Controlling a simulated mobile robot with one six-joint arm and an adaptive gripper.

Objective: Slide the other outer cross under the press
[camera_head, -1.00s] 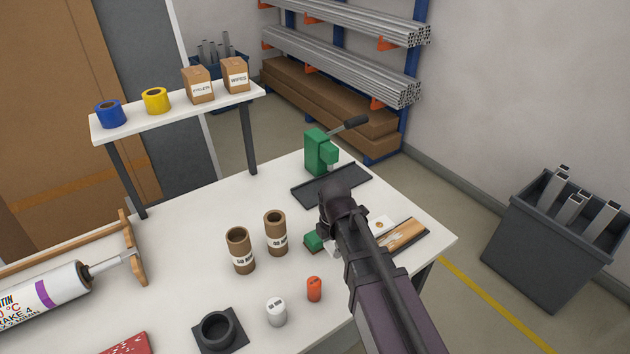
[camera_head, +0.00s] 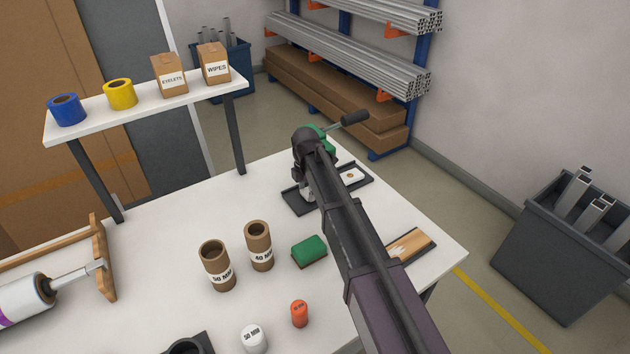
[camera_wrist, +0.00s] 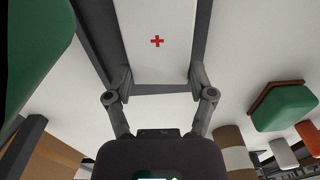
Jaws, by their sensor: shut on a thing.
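A white strip (camera_wrist: 155,60) with a red cross (camera_wrist: 157,41) lies between the two fingers of my gripper (camera_wrist: 160,82) in the wrist view. My gripper is shut on its near end. In the head view my arm hides most of the strip; a white part with a brown ring (camera_head: 351,175) shows over the black base (camera_head: 299,205) of the press. The green press (camera_head: 328,146), with its dark lever, is partly hidden behind my wrist. Its green body also fills the upper left of the wrist view (camera_wrist: 35,45). Whether a cross sits directly under the press is hidden.
A green block with a brown underside (camera_head: 310,249), two brown tubes (camera_head: 217,268), an orange piece (camera_head: 299,314) and a white cylinder (camera_head: 253,337) stand in front. A wood-patterned board (camera_head: 410,246) lies at the right table edge. A raised shelf (camera_head: 150,104) is at left.

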